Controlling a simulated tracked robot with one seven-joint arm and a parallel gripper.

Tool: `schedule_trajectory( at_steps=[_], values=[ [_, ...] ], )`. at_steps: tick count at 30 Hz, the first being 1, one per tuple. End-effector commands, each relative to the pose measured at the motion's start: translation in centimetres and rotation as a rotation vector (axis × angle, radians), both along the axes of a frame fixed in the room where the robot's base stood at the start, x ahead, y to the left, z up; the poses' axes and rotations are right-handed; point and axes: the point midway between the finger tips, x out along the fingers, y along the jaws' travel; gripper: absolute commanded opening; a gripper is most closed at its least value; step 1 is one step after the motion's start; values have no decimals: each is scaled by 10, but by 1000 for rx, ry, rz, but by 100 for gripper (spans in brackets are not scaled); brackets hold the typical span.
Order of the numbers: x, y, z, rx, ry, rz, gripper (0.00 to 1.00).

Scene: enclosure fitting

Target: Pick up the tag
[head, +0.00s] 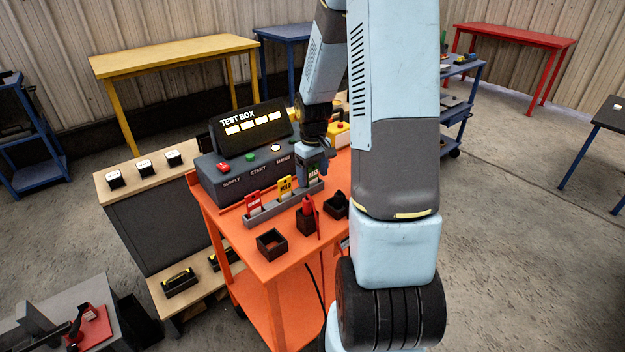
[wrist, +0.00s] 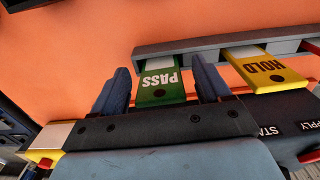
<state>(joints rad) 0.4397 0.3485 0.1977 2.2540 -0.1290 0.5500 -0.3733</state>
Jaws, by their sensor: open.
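Three tags stand in a grey slotted rack (head: 262,215): a red one (head: 253,201), a yellow HOLD tag (head: 285,187) and a green PASS tag (head: 314,177). My gripper (head: 312,160) is over the rack's right end, at the PASS tag. In the wrist view, its blue fingers (wrist: 160,70) are open, one on each side of the PASS tag (wrist: 158,87), with visible gaps. The HOLD tag (wrist: 265,72) is just right of the right finger. The rack (wrist: 208,43) also shows there.
The TEST BOX console (head: 235,170) stands close behind the rack on the orange cart (head: 262,258). A small open dark box (head: 271,243) and other dark holders sit in front of the rack. A yellow box with a red button (head: 338,132) is behind my gripper.

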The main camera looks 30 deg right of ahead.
Motion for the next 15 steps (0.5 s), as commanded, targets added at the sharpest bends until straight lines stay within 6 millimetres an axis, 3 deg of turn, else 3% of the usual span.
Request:
schedule_trajectory(
  at_steps=[9,15],
  values=[
    [0,0,-4,0,-1,1,76],
    [0,1,-4,0,-1,1,56]
  ],
)
